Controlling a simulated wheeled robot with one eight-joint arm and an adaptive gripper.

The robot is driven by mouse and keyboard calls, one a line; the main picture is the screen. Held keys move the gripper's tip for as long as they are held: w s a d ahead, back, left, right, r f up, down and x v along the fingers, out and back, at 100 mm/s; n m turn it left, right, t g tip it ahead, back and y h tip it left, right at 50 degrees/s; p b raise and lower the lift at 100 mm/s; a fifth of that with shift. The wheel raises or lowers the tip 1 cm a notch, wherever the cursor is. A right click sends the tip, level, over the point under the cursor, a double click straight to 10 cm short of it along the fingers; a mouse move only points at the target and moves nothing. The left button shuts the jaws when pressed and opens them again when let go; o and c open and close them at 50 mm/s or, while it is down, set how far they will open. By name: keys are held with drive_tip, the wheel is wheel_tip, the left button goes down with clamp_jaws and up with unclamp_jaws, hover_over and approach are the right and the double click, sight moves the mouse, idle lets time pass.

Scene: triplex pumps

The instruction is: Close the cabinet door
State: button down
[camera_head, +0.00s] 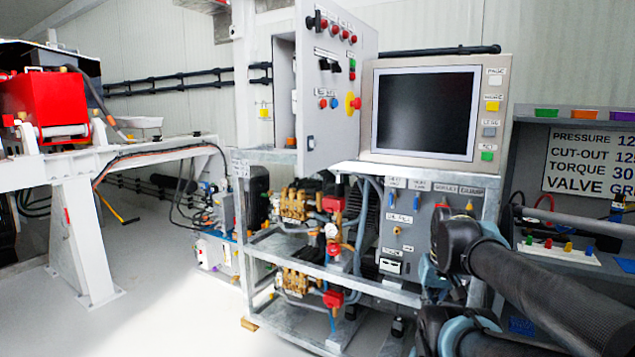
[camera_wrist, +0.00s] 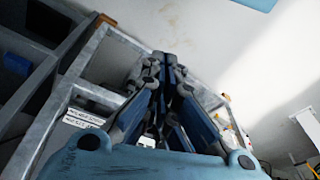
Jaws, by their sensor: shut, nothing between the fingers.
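The cabinet door (camera_head: 340,90) is a light grey panel with several coloured buttons, dark switches and a red-and-yellow knob. It stands open in the head view, swung out from the narrow cabinet (camera_head: 284,95), whose inside shows at its left. My gripper (camera_wrist: 172,65) shows in the wrist view with its fingers together and nothing between them. It is over the metal frame and floor, and the cabinet door is not in that view. In the head view my arm is at the lower right, apart from the door; I cannot make out the fingertips there.
A monitor (camera_head: 425,110) stands right of the door. Below is a metal frame (camera_head: 290,245) with pumps and hoses. A grey shelf unit (camera_head: 520,160) is at the right. A white bench (camera_head: 80,185) with a red box is at the left. Floor between bench and frame is mostly clear.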

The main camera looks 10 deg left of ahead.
drive_tip(key=a+r+m+y, duration=0.2)
drive_tip(key=a+r+y, duration=0.2)
drive_tip(key=a, duration=0.3)
drive_tip(key=m+t+y, duration=0.2)
drive_tip(key=t+y, duration=0.2)
drive_tip(key=y, duration=0.8)
approach(308, 179)
drive_tip(key=shift+x, duration=3.4)
drive_tip(key=shift+w+a+m+t, duration=0.15)
drive_tip(key=shift+m+t, duration=0.15)
